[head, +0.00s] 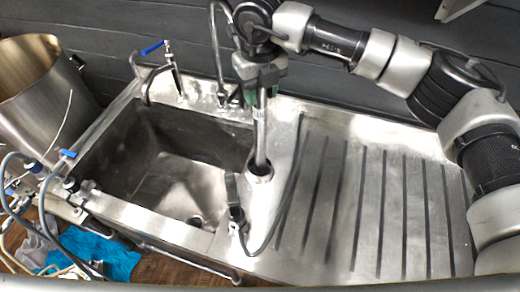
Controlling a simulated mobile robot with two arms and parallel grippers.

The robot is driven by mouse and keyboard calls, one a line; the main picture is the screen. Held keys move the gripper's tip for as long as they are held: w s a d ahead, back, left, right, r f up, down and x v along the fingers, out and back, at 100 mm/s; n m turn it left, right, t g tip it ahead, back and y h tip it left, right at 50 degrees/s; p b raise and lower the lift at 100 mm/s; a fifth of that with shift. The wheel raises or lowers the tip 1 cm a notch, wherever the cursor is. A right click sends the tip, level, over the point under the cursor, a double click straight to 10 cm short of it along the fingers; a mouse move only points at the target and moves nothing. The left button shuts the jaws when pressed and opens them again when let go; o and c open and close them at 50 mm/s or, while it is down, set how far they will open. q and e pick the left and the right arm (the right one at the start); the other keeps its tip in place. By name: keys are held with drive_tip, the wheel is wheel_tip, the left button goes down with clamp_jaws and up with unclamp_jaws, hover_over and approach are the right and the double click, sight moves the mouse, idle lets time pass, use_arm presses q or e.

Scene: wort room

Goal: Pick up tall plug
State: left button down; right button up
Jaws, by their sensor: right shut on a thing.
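The tall plug (260,138) is a slim, upright metal tube. Its lower end is at the round opening (259,174) in the steel top, just right of the sink basin (165,165). I cannot tell whether the end is still inside the opening or just above it. My right gripper (261,90) comes down from above and is shut on the plug's upper part, hiding its top. My left gripper is not in view.
A ribbed steel drainboard (365,200) lies clear to the right. A black handset (234,200) with a dark hose stands near the front edge. A blue-handled tap (154,48) is behind the basin. A large metal pot (38,90) stands at the left.

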clamp_jaws()
drive_tip(key=shift+r, duration=0.2)
